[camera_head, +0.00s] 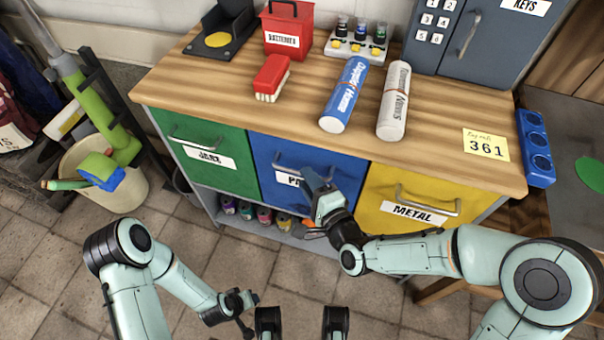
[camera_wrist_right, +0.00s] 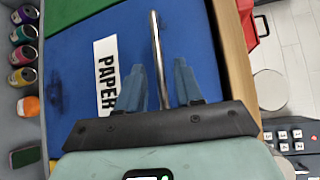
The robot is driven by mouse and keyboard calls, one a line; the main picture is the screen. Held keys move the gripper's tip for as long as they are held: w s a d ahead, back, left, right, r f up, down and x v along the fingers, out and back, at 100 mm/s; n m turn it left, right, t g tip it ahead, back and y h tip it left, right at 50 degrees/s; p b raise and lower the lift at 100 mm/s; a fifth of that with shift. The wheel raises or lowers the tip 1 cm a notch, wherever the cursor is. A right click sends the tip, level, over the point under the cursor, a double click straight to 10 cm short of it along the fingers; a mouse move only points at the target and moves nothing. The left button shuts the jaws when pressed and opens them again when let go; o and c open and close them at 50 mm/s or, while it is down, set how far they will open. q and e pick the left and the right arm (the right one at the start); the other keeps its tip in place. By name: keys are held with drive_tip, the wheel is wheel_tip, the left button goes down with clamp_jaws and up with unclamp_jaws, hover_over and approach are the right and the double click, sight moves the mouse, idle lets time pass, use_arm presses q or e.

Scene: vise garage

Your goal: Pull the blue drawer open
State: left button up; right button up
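The blue drawer (camera_head: 283,157) is the middle front of a wooden-topped cabinet, flush with its neighbours. It also fills much of the right wrist view (camera_wrist_right: 75,75), with a PAPER label. Its metal bar handle (camera_wrist_right: 159,60) runs between the fingers of my right gripper (camera_wrist_right: 160,85). These blue fingers are apart, one on each side of the bar, with gaps showing. In the head view my right gripper (camera_head: 313,182) is at the blue drawer's handle and covers part of its label. My left gripper (camera_head: 242,312) is low, away from the cabinet; its finger opening is unclear.
A green drawer (camera_head: 203,148) is on the left and a yellow drawer (camera_head: 408,200) on the right. A shelf with several paint jars (camera_head: 246,211) is below. A bucket (camera_head: 122,190) stands left on the tiled floor. The floor before the cabinet is clear.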

drive_tip(key=shift+x, duration=1.85)
use_arm(q)
drive_tip(key=shift+w+a+f, duration=0.25)
drive_tip(key=shift+w, duration=0.2)
use_arm(e)
clamp_jaws()
use_arm(q)
drive_tip(key=shift+s, duration=0.1)
use_arm(e)
drive_tip(key=shift+s, duration=0.1)
